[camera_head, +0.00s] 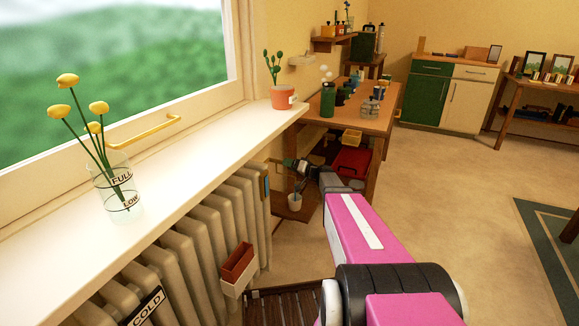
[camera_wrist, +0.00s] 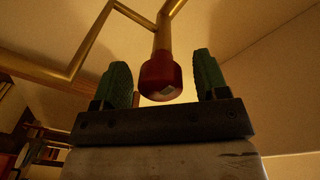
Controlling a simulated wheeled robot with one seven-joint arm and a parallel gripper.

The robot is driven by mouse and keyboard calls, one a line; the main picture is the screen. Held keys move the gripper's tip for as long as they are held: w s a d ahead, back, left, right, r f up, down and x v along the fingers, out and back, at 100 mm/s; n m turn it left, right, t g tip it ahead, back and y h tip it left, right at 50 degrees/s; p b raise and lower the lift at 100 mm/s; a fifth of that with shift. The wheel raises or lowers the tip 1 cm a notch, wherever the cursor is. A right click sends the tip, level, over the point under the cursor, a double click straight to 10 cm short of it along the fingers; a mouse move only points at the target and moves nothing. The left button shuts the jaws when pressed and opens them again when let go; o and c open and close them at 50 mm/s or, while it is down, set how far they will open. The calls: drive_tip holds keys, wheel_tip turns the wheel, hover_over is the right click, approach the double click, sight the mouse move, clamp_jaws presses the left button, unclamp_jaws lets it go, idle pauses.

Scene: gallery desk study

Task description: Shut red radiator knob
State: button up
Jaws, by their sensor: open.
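The red radiator knob (camera_wrist: 160,78) shows in the wrist view on the end of a brass pipe (camera_wrist: 163,35). My gripper (camera_wrist: 161,62) is open, with one green finger on each side of the knob. Gaps show between the knob and both fingers, so it appears not gripped. In the head view my gripper (camera_head: 288,164) is just past the far end of the cream radiator (camera_head: 205,225), below the window sill. I cannot make out the knob in the head view.
The sill (camera_head: 185,145) holds a glass vase (camera_head: 117,190) of yellow flowers and a potted cactus (camera_head: 283,97). The floor (camera_head: 450,190) to the right is open.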

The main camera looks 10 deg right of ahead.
drive_tip(key=shift+w+a, duration=0.1)
drive_tip(key=shift+a, duration=0.05)
drive_tip(key=c, duration=0.9)
